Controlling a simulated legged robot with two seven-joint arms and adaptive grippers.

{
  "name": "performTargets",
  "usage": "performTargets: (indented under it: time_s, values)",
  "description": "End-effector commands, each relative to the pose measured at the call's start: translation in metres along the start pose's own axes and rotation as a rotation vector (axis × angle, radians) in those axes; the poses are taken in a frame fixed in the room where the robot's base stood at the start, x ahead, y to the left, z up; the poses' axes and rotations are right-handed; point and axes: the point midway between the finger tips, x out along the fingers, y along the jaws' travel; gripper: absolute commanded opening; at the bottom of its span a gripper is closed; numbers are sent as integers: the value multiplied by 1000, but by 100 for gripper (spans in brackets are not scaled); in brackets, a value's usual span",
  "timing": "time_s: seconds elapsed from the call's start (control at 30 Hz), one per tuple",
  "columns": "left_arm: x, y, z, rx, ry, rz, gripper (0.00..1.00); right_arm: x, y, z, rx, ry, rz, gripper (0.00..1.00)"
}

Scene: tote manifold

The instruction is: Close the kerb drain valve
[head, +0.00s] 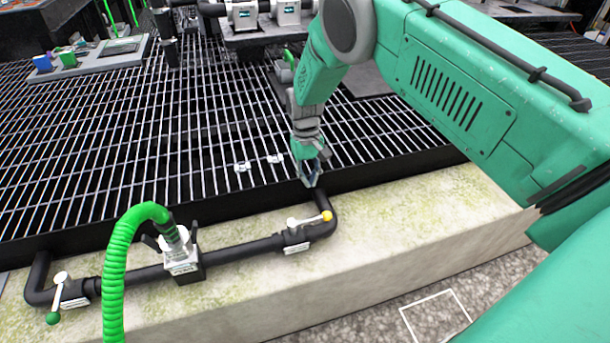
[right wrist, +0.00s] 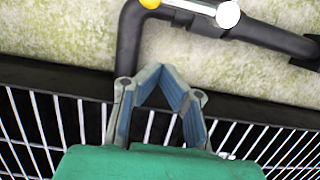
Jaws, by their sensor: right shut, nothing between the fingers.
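A black pipe (head: 238,256) runs along the pale stone kerb and carries two valves. The right valve has a white lever (head: 304,220) with a yellow knob (head: 327,215), lying roughly along the pipe. The left valve has a white lever (head: 60,288) with a green knob (head: 52,318), lying across the pipe. Their labels are too small to read, so I cannot tell which is the kerb drain. My right gripper (head: 312,182) is shut and empty, just behind the yellow-knobbed lever and apart from it. In the right wrist view, the yellow knob (right wrist: 150,3) lies beyond the fingertips (right wrist: 160,72).
A green hose (head: 115,260) rises from a fitting (head: 178,250) between the valves. A black-edged metal grating (head: 130,150) lies behind the kerb (head: 400,225). More pipework (head: 260,15) stands at the back. The kerb right of the pipe elbow is clear.

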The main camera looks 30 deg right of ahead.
Motion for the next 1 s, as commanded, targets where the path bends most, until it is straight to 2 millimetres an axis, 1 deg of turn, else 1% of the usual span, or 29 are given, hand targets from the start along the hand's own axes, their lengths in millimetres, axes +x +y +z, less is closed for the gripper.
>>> performTargets:
  time_s: [0.03, 0.2, 0.33, 0.5, 0.7, 1.0]
  values:
    - [8, 0, 0, 1, 0, 0, 0, 16, 0, 0, 1, -4, 1, 0]
    - [20, 1, 1, 1, 0, 1, 0, 52, -2, 1, 0, -2, 4, 0]
    - [21, 0, 1, 1, 0, 0, 0, 54, -4, 18, 0, 0, 6, 0]
    - [24, 0, 1, 0, 0, 0, 0, 61, -2, 32, 0, 1, 4, 0]
    - [25, 0, 1, 0, 0, 0, 0, 64, -1, 37, -1, 0, 1, 0]
    - [25, 0, 1, 1, 0, 0, 0, 63, -2, 38, 1, 0, 3, 0]
